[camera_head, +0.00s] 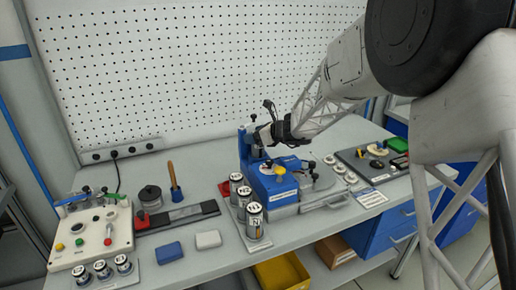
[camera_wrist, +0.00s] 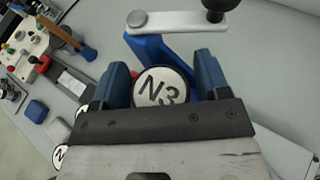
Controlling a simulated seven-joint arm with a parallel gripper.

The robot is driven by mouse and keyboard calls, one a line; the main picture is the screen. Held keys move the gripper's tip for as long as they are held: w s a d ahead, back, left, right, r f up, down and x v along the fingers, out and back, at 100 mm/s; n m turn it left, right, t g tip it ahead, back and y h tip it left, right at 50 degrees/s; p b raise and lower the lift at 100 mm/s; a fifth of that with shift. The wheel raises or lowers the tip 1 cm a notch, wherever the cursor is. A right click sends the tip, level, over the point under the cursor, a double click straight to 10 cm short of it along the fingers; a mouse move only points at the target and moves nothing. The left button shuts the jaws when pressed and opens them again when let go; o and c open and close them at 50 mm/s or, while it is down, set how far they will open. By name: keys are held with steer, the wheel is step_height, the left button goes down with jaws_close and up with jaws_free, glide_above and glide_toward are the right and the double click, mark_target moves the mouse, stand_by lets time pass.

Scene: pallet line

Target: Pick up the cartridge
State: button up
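A round white cartridge face marked N3 (camera_wrist: 162,88) sits between the two blue fingers of my gripper (camera_wrist: 163,80) in the wrist view. The fingers flank it closely on both sides; I cannot tell whether they press on it. In the head view my gripper (camera_head: 270,133) is at the top of the blue press-like device (camera_head: 272,184), and the fingertips are too small to read. Several black-and-white cartridges stand upright in a row left of that device, with the front cartridge (camera_head: 254,221) nearest the bench edge.
A lever with a black knob (camera_wrist: 185,22) lies just beyond the fingers. A control box (camera_head: 92,238), a blue block (camera_head: 168,252) and a white block (camera_head: 208,240) are on the left of the bench. A yellow bin (camera_head: 281,273) is below. The pegboard (camera_head: 190,65) stands behind.

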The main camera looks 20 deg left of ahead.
steer(key=c, duration=0.8)
steer(key=shift+c, duration=0.2)
steer(key=shift+r, duration=0.1)
steer(key=shift+r, duration=4.95)
